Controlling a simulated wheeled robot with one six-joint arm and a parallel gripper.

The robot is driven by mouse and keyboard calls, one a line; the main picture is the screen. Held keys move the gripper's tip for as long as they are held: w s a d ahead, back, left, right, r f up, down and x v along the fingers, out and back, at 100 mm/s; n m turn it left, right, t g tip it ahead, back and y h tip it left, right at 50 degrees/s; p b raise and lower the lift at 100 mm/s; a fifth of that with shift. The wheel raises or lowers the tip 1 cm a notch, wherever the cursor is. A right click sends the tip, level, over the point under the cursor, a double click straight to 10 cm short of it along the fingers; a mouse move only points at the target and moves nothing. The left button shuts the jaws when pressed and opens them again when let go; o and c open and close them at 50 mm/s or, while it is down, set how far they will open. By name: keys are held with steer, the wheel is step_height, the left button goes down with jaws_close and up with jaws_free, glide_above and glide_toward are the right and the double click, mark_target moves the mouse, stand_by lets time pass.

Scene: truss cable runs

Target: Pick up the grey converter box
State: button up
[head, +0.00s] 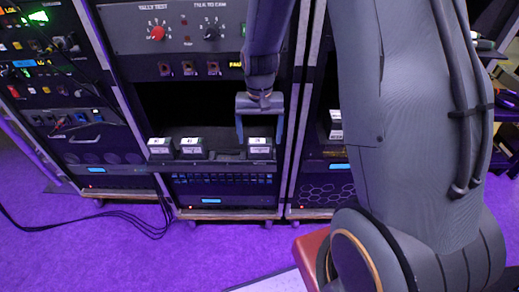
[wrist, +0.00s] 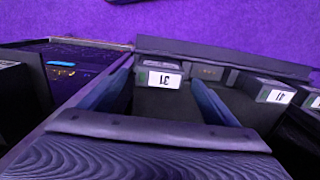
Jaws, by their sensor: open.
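Several small dark grey boxes with white labels stand on a shelf (head: 228,156) in the middle rack. One grey converter box (head: 260,149) is at the shelf's right end; it also shows in the wrist view (wrist: 155,66). My gripper (head: 258,139) points down over this box. Its jaws are open, with one blue-grey finger to each side of the box in the wrist view (wrist: 163,80). I see no clear contact. Two similar boxes, one at the far left (head: 160,147) and one beside it (head: 192,147), stand apart from it.
A panel with knobs (head: 175,28) is above the shelf opening. Another labelled box (head: 335,124) sits in the right rack. Rack posts flank the shelf. Black cables (head: 130,215) lie on the purple floor, which is otherwise mostly clear in front of the racks.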

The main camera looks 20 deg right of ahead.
mark_target(260, 141)
steer(key=shift+f, duration=1.5)
steer(key=c, duration=1.4)
steer(key=shift+o, duration=0.2)
steer(key=shift+r, duration=0.15)
step_height(260, 141, up, 10)
steer(key=shift+f+b, duration=0.1)
steer(key=shift+b, duration=0.2)
